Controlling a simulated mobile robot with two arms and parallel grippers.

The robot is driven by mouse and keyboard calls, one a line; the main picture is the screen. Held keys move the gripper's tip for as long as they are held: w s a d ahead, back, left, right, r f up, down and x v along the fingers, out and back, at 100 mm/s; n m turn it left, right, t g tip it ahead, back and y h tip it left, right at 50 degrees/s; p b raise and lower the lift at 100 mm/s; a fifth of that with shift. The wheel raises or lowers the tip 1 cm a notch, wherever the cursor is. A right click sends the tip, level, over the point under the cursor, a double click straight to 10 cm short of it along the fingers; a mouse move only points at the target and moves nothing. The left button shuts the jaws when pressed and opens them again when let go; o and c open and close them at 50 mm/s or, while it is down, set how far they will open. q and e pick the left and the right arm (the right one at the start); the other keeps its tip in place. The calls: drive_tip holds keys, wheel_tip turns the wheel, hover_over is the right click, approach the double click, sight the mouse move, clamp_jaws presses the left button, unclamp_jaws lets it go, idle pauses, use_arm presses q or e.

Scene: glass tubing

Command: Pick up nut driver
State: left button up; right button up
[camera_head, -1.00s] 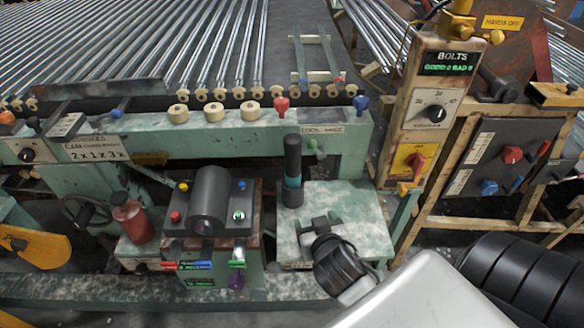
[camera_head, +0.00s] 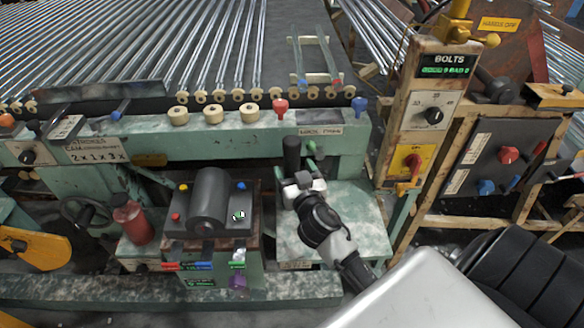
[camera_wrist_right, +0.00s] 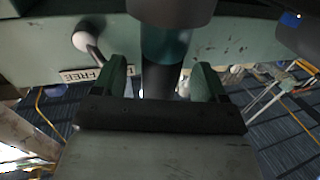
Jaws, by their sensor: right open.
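The nut driver (camera_head: 291,152) stands upright on the pale green table at the right, its black handle uppermost. My right gripper (camera_head: 303,186) is at its lower part and hides it there in the head view. In the right wrist view the nut driver's teal collar (camera_wrist_right: 165,45) and the shaft below it lie between the two fingers of my right gripper (camera_wrist_right: 160,82). The fingers are open, with a gap showing on each side of the shaft. My left gripper is not in view.
The green table (camera_head: 350,210) is mostly bare around the driver. A box with a black cylinder (camera_head: 209,200) stands to the left, and a post with dials (camera_head: 425,115) to the right.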

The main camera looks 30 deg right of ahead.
drive_tip(key=x, duration=0.3)
drive_tip(key=shift+w, duration=0.25)
drive_tip(key=shift+c, duration=0.3)
clamp_jaws()
drive_tip(key=shift+r, duration=0.15)
